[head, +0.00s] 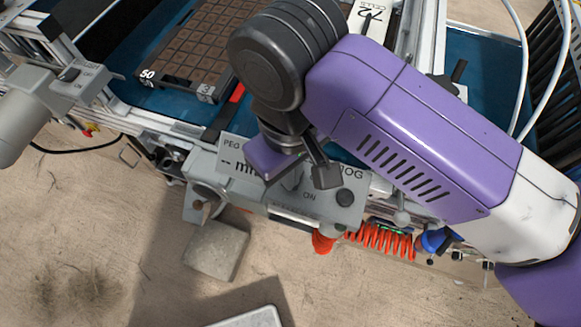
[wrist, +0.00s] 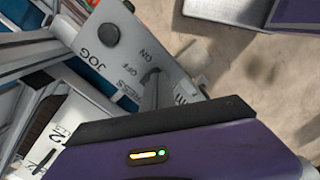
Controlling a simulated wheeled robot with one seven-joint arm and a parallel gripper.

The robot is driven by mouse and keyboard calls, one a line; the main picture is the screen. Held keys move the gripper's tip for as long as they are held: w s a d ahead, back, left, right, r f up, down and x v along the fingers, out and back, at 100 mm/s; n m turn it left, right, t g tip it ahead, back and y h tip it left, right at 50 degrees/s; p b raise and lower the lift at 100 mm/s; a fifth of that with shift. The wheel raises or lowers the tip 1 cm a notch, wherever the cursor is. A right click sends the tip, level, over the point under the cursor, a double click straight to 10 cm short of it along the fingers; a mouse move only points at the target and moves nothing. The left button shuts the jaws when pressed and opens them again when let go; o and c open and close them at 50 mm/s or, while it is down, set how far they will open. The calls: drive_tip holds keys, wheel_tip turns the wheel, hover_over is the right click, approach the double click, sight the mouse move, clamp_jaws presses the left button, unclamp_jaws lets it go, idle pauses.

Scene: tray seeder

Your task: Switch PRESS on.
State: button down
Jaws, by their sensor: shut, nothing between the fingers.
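The PRESS switch (wrist: 151,77) is a small grey lever on a grey control panel (wrist: 122,60). In the wrist view it stands between the ON and PRESS lettering; I cannot tell which way it is set. In the head view the panel (head: 325,207) shows ON and JOG lettering, and my gripper covers part of it. My gripper (head: 270,160) is over the panel's middle, close to the switch. Its purple body (wrist: 160,152) fills the bottom of the wrist view. The fingers are mostly hidden, nothing is seen held, and contact with the lever cannot be made out.
A round black JOG knob (wrist: 108,33) is on the same panel, near the switch. A dark cell tray (head: 190,55) lies on the blue belt behind. Orange coiled hose (head: 385,240) hangs below the panel. A grey block (head: 216,250) is on the floor in front.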

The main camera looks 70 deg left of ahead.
drive_tip(key=shift+f, duration=0.45)
idle(0.3)
wheel_tip(320, 180, up, 7)
drive_tip(key=p, duration=0.7)
drive_tip(key=shift+r, duration=0.1)
idle(0.5)
